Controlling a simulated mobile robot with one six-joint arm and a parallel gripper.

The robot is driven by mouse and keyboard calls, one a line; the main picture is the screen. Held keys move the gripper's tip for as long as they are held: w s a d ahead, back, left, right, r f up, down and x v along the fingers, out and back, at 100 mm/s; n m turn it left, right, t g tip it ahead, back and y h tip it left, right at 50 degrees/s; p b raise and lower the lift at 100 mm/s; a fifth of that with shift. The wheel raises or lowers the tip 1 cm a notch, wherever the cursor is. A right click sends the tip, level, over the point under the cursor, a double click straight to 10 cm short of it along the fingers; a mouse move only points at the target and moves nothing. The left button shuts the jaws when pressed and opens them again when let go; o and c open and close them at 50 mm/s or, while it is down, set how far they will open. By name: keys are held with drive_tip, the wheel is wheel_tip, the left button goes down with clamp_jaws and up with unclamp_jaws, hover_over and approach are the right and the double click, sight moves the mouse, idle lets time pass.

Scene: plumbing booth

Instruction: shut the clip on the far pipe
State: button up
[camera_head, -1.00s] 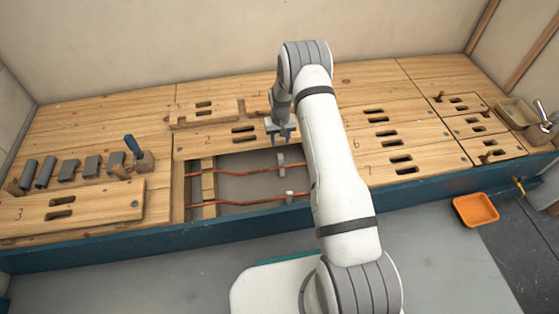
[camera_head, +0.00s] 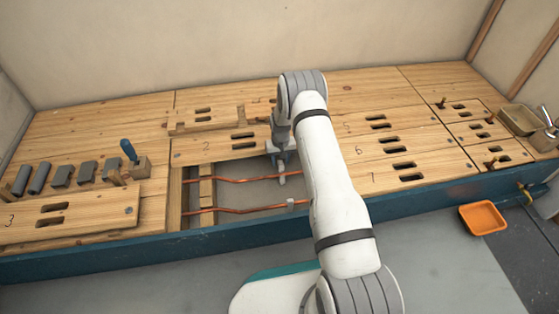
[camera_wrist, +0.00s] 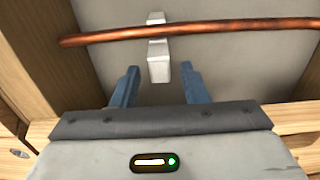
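The far copper pipe (camera_head: 232,181) runs across the open floor bay, and it also crosses the top of the wrist view (camera_wrist: 225,30). A pale clip (camera_wrist: 158,62) sits at this pipe, with a small part above the pipe and a larger block below it in the picture. The clip also shows under my gripper in the head view (camera_head: 282,179). I cannot tell how far its flap is turned. My gripper (camera_wrist: 159,68) is open, with its two blue fingers apart on either side of the clip's lower block. In the head view my gripper (camera_head: 281,154) reaches down at the bay's far edge.
The near copper pipe (camera_head: 240,210) has its own grey clip (camera_head: 290,204). A wooden crosspiece (camera_head: 207,190) stands at the bay's left. Floorboards surround the bay. A loose board (camera_head: 85,212), grey blocks and a blue-handled tool (camera_head: 128,150) lie left. An orange tray (camera_head: 482,217) is right.

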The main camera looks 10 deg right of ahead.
sight(282, 166)
clamp_jaws()
drive_tip(key=shift+a, duration=0.2)
drive_tip(key=shift+s+d+r+t+p, duration=0.1)
drive_tip(key=shift+s+r+t+p, duration=0.15)
drive_tip(key=shift+s+t+p, duration=0.55)
drive_tip(key=shift+t+p, duration=0.25)
drive_tip(key=shift+t, duration=0.45)
drive_tip(key=t, duration=0.1)
drive_tip(key=s+t, duration=0.1)
drive_tip(key=t, duration=0.1)
drive_tip(key=shift+s+f+b, duration=0.2)
drive_tip(key=shift+s+b, duration=0.05)
drive_tip(key=shift+b, duration=0.05)
drive_tip(key=shift+s+t+b, duration=0.3)
drive_tip(key=shift+t+b, duration=0.05)
drive_tip(key=shift+t, duration=0.45)
drive_tip(key=shift+s+t+b, duration=0.25)
drive_tip(key=shift+t+b, duration=0.1)
drive_tip(key=shift+t, duration=0.45)
drive_tip(key=shift+o, duration=0.3)
unclamp_jaws()
drive_tip(key=shift+d, duration=0.1)
